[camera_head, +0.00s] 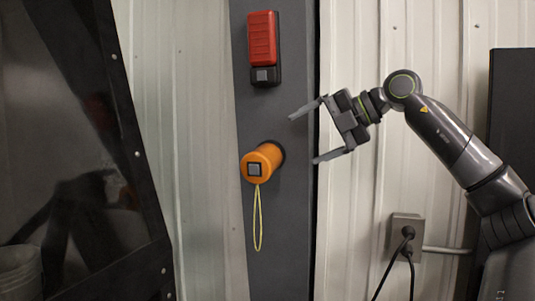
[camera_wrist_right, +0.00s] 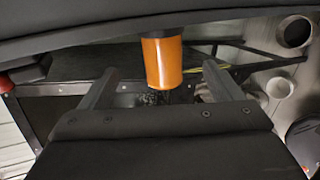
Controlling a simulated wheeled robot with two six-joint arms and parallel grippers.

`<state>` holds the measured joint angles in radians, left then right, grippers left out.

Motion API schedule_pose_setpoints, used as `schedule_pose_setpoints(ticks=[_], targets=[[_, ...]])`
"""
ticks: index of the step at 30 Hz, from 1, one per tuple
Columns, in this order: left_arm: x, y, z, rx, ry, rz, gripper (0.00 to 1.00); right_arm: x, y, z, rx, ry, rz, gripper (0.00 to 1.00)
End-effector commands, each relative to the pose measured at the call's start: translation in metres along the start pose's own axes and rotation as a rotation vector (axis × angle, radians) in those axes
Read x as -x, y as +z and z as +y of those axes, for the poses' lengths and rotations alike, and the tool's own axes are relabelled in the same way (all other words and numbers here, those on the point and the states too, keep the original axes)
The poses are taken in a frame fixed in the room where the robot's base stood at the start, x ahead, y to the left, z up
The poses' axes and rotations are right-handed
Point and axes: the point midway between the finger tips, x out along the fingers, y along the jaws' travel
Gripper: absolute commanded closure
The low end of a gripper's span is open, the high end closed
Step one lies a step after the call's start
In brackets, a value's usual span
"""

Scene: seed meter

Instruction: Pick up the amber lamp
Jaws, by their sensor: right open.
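The amber lamp (camera_head: 261,161) is an orange cylinder on the dark vertical post, with a grey square on its near end and a yellow cord loop (camera_head: 257,220) hanging below. My right gripper (camera_head: 303,138) is open, to the right of the lamp and apart from it, with its fingers pointing left. In the right wrist view the lamp (camera_wrist_right: 162,62) shows as an orange cylinder beyond the open fingers (camera_wrist_right: 166,85), in line with the gap between them. My left gripper is not in view.
A red device (camera_head: 262,40) with a dark base is on the post (camera_head: 285,220) above the lamp. A wall outlet (camera_head: 407,232) with black cables is at lower right. A dark framed panel (camera_head: 70,150) stands at left. Clear space lies between gripper and lamp.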

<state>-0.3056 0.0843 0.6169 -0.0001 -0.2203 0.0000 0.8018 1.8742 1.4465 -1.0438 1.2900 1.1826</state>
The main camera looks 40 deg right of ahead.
Motion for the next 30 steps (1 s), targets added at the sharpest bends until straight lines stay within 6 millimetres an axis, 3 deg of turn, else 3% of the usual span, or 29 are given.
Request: schedule_pose_setpoints(ticks=[7,14,24,30], targets=[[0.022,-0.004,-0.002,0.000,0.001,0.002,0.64,-0.044,0.000,0.003,-0.001,0.001,0.004,0.14],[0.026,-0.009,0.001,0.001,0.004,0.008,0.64,-0.059,0.000,0.001,-0.001,0.001,0.001,0.14],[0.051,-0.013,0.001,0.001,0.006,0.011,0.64,-0.100,0.000,0.000,-0.002,0.002,0.004,0.14],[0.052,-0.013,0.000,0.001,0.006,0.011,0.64,-0.107,0.000,-0.002,-0.001,0.002,0.000,0.14]])
